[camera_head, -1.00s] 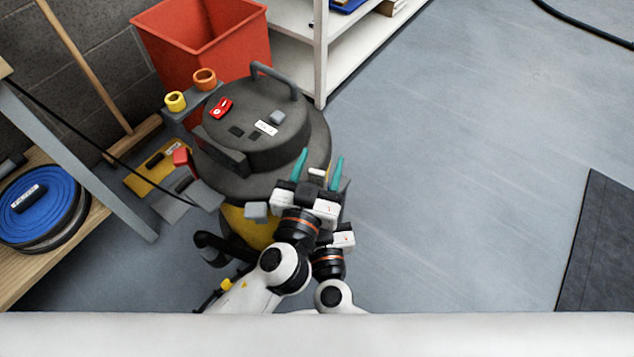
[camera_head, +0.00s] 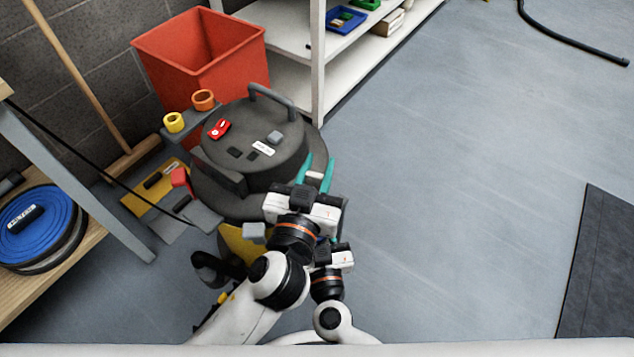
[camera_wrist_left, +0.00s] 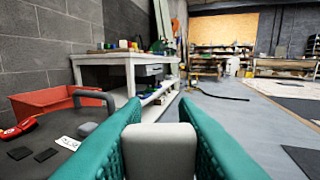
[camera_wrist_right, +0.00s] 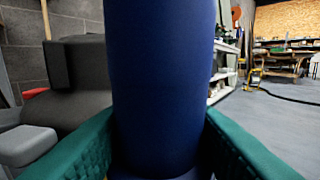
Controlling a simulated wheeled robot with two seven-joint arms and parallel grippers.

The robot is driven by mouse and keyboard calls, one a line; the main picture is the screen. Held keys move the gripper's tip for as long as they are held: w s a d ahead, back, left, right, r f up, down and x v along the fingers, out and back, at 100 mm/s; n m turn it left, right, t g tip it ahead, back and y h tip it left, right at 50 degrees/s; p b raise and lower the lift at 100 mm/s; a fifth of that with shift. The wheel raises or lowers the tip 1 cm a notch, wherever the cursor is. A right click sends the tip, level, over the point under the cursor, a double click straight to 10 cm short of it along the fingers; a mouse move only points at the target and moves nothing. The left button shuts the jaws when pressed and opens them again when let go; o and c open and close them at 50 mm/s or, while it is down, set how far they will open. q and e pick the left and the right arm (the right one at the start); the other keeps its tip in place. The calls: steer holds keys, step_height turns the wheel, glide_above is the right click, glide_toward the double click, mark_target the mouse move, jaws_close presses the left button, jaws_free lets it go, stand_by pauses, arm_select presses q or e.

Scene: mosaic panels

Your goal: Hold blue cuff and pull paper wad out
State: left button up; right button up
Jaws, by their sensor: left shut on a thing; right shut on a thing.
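My left gripper (camera_head: 316,172) is shut on a pale grey paper wad (camera_wrist_left: 160,150), which sits between its teal fingers; the wad also shows as a small light patch in the head view (camera_head: 315,177). My right gripper (camera_wrist_right: 160,150) is shut around the upright dark blue cuff (camera_wrist_right: 165,75), with one teal finger on each side. In the head view the right gripper is mostly hidden below the left one. The cuff's upper end is outside the right wrist view, so I cannot tell whether the wad still touches it.
A dark round vacuum-like machine (camera_head: 230,190) stands just left of the grippers. A red bin (camera_head: 205,70) and white shelves (camera_head: 318,60) are behind it. A bench with a coiled blue hose (camera_head: 60,220) is at left. The floor at right is clear up to a dark mat (camera_head: 605,270).

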arm_select(q)
step_height(320, 180, up, 11)
stand_by(1.1)
arm_select(e)
steer(key=o, duration=1.1)
steer(key=shift+o, duration=0.2)
